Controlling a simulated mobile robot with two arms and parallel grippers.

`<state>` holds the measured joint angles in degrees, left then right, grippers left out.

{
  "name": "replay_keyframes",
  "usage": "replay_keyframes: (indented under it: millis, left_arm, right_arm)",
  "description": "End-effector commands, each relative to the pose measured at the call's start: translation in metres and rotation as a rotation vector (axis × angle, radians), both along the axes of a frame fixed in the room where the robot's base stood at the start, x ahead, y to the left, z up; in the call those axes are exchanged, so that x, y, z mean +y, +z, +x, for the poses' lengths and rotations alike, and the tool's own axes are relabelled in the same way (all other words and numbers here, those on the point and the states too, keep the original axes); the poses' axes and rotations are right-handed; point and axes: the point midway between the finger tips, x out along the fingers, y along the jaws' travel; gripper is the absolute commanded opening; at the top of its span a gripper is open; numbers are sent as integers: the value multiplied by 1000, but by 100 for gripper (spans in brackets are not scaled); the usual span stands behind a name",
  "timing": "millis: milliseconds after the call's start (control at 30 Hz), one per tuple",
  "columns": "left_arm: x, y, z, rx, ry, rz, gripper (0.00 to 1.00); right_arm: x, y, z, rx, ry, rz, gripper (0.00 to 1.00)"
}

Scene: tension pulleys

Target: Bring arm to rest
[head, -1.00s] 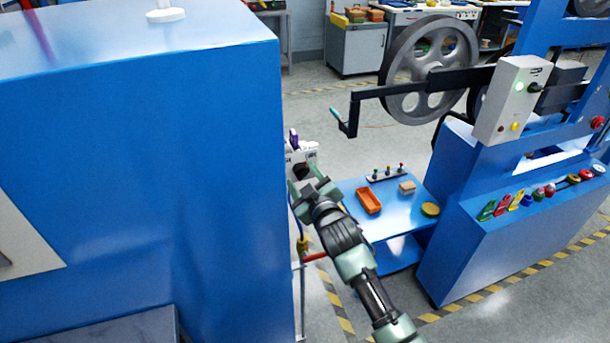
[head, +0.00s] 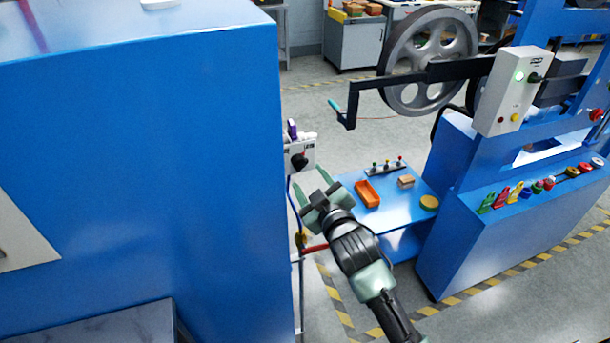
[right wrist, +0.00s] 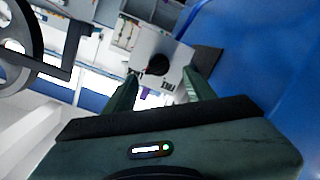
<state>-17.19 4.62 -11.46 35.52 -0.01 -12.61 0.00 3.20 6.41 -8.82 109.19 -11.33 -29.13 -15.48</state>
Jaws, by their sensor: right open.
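My right gripper (head: 322,188) is open and empty, just in front of and below a white switch box with a black rotary knob (head: 299,160) at the side of the big blue cabinet. In the right wrist view my right gripper's fingers (right wrist: 160,92) stand apart, with the white box and its round black knob (right wrist: 157,65) beyond them. A gap shows between the fingertips and the knob in the head view. My left gripper is not in view.
The large blue cabinet (head: 150,160) fills the left. A blue low table (head: 385,215) with an orange tray (head: 367,194) stands behind my right arm. A blue machine with a big grey wheel (head: 405,65) is at the right. Striped floor lies between.

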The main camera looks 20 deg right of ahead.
Motion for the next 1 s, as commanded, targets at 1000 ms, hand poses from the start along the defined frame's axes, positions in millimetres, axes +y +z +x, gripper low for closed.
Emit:
replay_keyframes:
  millis: [1000]
  left_arm:
    - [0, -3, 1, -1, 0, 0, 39]
  right_arm:
    - [-11, -104, -132, 470, -105, 167, 55]
